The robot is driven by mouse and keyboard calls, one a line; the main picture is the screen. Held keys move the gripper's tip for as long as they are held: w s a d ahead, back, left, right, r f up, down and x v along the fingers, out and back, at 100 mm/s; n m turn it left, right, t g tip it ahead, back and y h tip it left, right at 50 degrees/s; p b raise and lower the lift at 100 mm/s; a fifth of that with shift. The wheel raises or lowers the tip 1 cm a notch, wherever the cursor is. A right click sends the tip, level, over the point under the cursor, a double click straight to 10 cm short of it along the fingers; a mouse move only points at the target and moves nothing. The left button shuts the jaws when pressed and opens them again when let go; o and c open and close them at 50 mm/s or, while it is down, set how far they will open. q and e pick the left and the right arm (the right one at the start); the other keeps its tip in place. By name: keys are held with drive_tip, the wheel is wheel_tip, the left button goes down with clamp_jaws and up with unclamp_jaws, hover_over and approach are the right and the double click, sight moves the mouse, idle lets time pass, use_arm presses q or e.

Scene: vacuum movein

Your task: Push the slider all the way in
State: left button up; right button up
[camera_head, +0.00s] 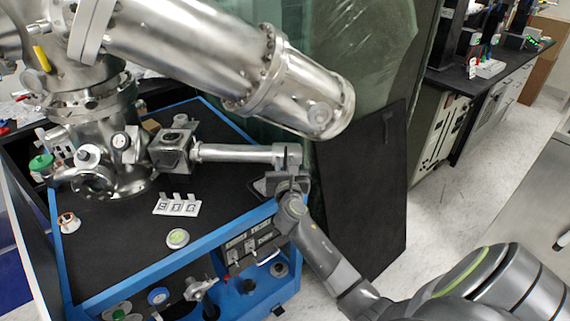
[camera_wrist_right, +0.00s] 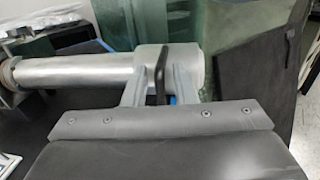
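The slider (camera_head: 240,153) is a silver horizontal rod running right from the steel chamber, with a round end piece (camera_head: 288,156). In the right wrist view the slider (camera_wrist_right: 85,78) crosses from the left to a thicker metal end, where a thin black handle (camera_wrist_right: 162,72) stands. My right gripper (camera_head: 287,176) is at this end of the slider. In the wrist view its two fingers (camera_wrist_right: 160,85) are apart, one on each side of the black handle, with gaps visible. Whether a finger touches the end piece is hidden. My left gripper is not in view.
The steel chamber (camera_head: 95,135) stands on a black-topped blue cart (camera_head: 130,240). A large metal cylinder (camera_head: 230,60) hangs above the slider. A dark panel (camera_head: 365,190) stands right of the slider's end. Small labels (camera_head: 177,207) lie on the cart top. Open floor is at right.

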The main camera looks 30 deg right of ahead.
clamp_jaws()
drive_tip(key=shift+a, duration=0.1)
drive_tip(key=w+a+b, duration=0.1)
drive_tip(key=w+a, duration=0.3)
drive_tip(key=a, duration=0.1)
drive_tip(key=w+a+b, duration=0.2)
drive_tip(key=w+a, duration=0.1)
drive_tip(key=a, duration=0.2)
drive_tip(key=w+a+b, duration=0.2)
drive_tip(key=w+a, duration=0.2)
drive_tip(key=a, duration=0.1)
drive_tip(key=shift+w+a+f, duration=0.1)
drive_tip(key=shift+w+a, duration=0.6)
drive_tip(key=shift+a, duration=0.15)
